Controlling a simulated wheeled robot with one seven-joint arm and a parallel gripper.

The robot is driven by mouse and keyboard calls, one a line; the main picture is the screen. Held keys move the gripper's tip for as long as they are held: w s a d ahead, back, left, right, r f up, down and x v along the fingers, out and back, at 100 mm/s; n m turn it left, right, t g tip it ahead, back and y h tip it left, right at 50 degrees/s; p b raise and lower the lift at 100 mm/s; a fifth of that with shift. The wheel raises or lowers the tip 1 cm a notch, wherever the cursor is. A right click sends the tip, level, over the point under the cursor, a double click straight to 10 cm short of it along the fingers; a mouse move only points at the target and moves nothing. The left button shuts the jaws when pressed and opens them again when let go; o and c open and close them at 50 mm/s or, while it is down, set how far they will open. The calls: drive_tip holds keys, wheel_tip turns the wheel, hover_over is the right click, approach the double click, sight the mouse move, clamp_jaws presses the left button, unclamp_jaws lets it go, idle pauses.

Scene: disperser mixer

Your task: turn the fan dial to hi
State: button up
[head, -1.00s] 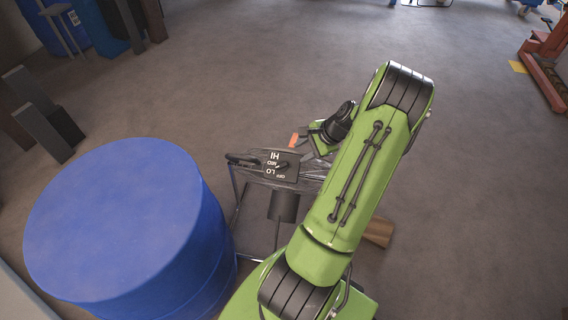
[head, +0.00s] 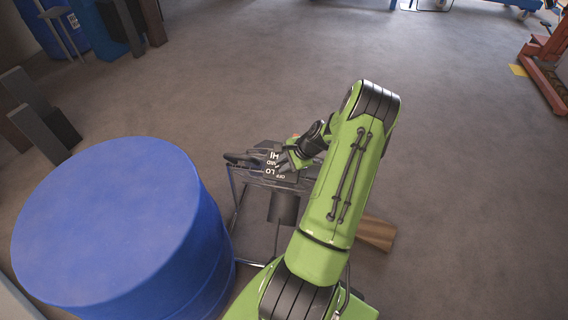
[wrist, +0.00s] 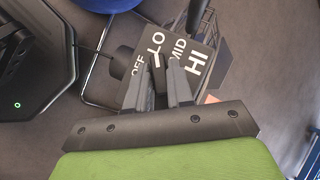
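The dark control panel (wrist: 200,55) carries white labels OFF, LO, MID and HI; it also shows in the head view (head: 284,178). The fan dial (wrist: 158,63) is a small dark knob with a white mark, seen close to the LO label; its exact setting is hard to tell. My gripper (wrist: 163,68) is open, its two dark fingers reaching over the panel with the dial showing between their tips. I cannot tell whether either finger touches it. In the head view my gripper (head: 291,157) hides the dial and part of the panel.
A large blue drum (head: 110,215) stands close to the left of the panel. The panel sits on a metal-framed mixer stand (head: 238,205). A wooden block (head: 376,232) lies to the right.

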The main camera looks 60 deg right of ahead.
clamp_jaws()
drive_tip(key=shift+m, duration=0.3)
drive_tip(key=m+t+h, duration=0.1)
drive_tip(key=m, duration=0.1)
drive_tip(key=m+t+h+p, duration=0.1)
drive_tip(key=m, duration=0.1)
drive_tip(key=shift+s+a+f+t, duration=0.1)
drive_tip(key=shift+s+a+t, duration=0.1)
drive_tip(key=shift+t, duration=0.1)
drive_tip(key=m+h, duration=0.1)
drive_tip(key=m+t+h, duration=0.1)
drive_tip(key=m, duration=0.1)
drive_tip(key=shift+a+f+m, duration=0.15)
drive_tip(key=shift+m, duration=0.15)
drive_tip(key=shift+m+t+h+b, duration=0.3)
drive_tip(key=shift+m+h+b, duration=0.45)
drive_tip(key=shift+m+h, duration=0.9)
drive_tip(key=shift+a+m, duration=0.1)
drive_tip(key=shift+m, duration=0.35)
drive_tip(key=shift+o, duration=2.4)
unclamp_jaws()
drive_tip(key=shift+y, duration=0.25)
